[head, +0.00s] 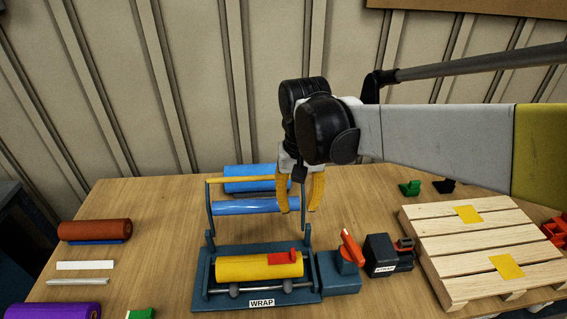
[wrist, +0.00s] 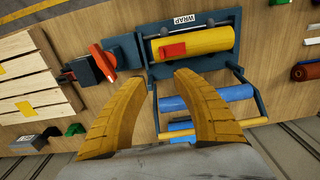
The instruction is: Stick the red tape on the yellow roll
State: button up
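The yellow roll (head: 240,269) lies in the blue machine labelled WRAP (head: 208,287) on the table. A small red piece (head: 282,258), which looks like the red tape, lies on top of the roll toward its right end. In the wrist view the red piece (wrist: 173,50) lies against the yellow roll (wrist: 205,43). My gripper (head: 300,207) hangs above and behind the roll, with its yellow fingers pointing down. In the wrist view its fingers (wrist: 167,78) are spread apart with nothing between them, and the red piece is beyond them.
A blue roller frame (head: 245,207) rises behind the yellow roll. A red-handled unit (head: 348,252) and a STRAP tool (head: 383,262) stand to the right, then a wooden pallet (head: 470,238) with yellow squares. Brown (head: 95,229) and purple (head: 55,311) rolls lie at the left.

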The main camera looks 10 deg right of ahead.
jog(key=d+r+p, duration=0.2)
jog(key=d, duration=0.1)
jog(key=shift+s+d+r, duration=0.1)
jog(key=shift+d+r, duration=0.2)
jog(key=shift+r, duration=0.05)
jog(key=shift+f, duration=0.15)
dwell(0.5)
